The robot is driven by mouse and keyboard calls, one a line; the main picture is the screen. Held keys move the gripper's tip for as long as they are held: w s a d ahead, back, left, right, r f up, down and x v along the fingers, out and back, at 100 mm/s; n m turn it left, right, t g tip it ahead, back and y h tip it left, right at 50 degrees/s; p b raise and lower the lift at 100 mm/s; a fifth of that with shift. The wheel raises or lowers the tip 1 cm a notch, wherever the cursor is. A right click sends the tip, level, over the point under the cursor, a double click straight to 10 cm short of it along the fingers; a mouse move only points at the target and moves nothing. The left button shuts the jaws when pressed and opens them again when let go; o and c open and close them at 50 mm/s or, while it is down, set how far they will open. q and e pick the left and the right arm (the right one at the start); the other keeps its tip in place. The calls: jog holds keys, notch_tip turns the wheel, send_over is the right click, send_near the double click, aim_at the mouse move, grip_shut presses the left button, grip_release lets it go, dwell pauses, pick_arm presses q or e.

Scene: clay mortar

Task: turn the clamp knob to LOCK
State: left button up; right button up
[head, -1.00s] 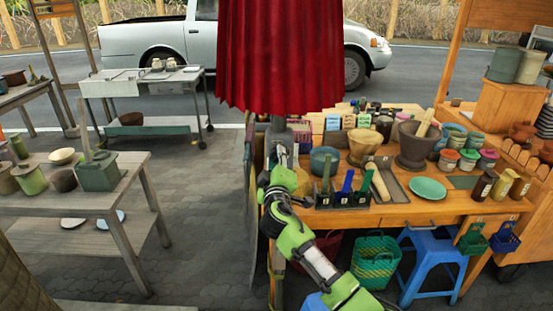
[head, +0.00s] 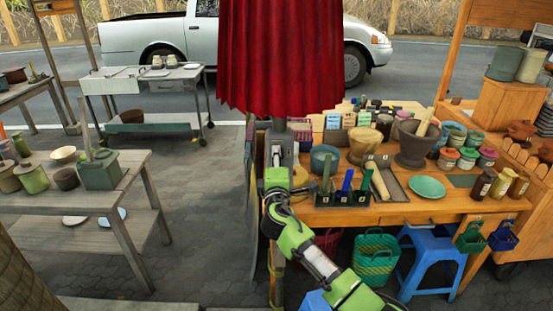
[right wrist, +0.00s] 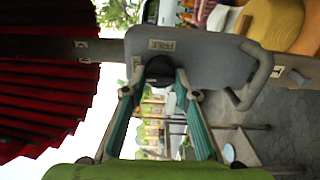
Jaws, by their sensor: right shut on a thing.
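The dark round clamp knob (right wrist: 160,70) is in the right wrist view, in front of a grey clamp plate (right wrist: 205,70). My right gripper (right wrist: 159,82) has its two green-sided fingers on either side of the knob and is shut on it. A small label above the knob in that view seems to read FREE; I cannot make out a LOCK mark. In the head view my right gripper (head: 277,178) is at the post (head: 277,147) under the red umbrella, and the knob is hidden. My left gripper is not in view.
The red umbrella (head: 280,55) hangs just above the post. The wooden stall table (head: 395,212), to the right, carries a mortar (head: 411,150), bowls and tool holders. A grey table (head: 60,200) with pots stands to the left. Open paving lies between.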

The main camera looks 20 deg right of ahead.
dwell(0.4)
jog(key=o, duration=1.1)
jog(key=v, duration=1.2)
